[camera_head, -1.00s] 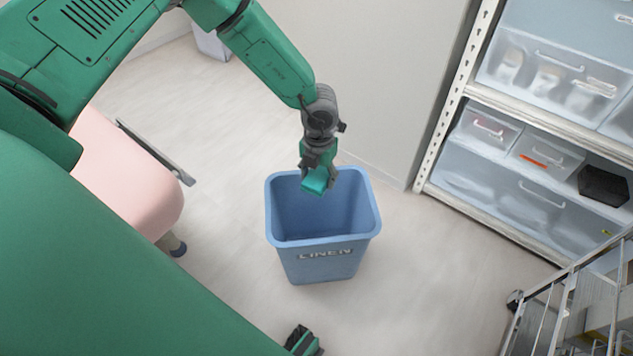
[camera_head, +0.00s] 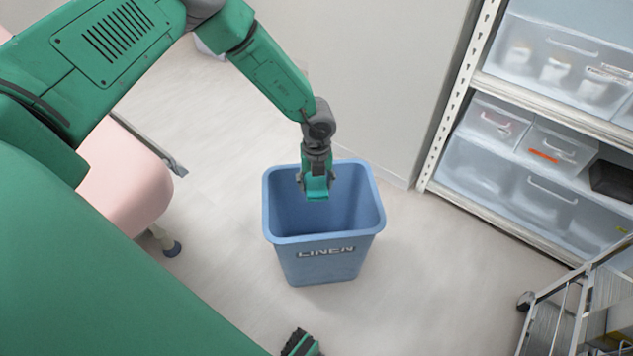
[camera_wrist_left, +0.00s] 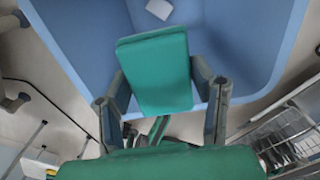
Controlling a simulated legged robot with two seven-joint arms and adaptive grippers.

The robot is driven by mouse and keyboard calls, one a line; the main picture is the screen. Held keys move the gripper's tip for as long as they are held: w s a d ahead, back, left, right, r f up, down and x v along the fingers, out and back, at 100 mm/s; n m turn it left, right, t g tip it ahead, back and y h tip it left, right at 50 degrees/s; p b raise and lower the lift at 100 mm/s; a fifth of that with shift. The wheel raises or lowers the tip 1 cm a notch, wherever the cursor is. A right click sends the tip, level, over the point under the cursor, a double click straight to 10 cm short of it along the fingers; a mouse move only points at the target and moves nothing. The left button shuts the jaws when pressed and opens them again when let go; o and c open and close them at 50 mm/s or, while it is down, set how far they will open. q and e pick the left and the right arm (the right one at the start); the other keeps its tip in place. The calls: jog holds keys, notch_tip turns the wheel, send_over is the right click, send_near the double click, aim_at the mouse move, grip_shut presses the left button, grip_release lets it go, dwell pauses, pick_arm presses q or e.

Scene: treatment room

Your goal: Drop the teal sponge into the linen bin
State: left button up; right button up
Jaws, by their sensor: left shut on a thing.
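The teal sponge (camera_head: 317,188) is held in my left gripper (camera_head: 316,184), which is shut on it. In the head view, both are over the opening of the blue linen bin (camera_head: 325,265), with the sponge near the middle of the opening. In the left wrist view, the sponge (camera_wrist_left: 157,72) is between the two fingers, and the bin's blue inner wall (camera_wrist_left: 75,30) lies behind it. A small white patch (camera_wrist_left: 159,9) shows inside the bin in that view; I cannot tell what it is.
A shelf unit with clear drawers (camera_head: 545,145) stands at the right. A metal cart (camera_head: 575,310) is at the lower right. A pink padded seat or couch (camera_head: 125,190) is at the left. The floor around the bin is clear.

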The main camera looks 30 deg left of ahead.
aim_at(316, 182)
pick_arm(q)
jog(key=shift+f, duration=0.1)
jog(key=o, duration=1.3)
jog(key=shift+o, duration=0.2)
notch_tip(316, 182, up, 12)
jog(key=shift+w+f, duration=0.1)
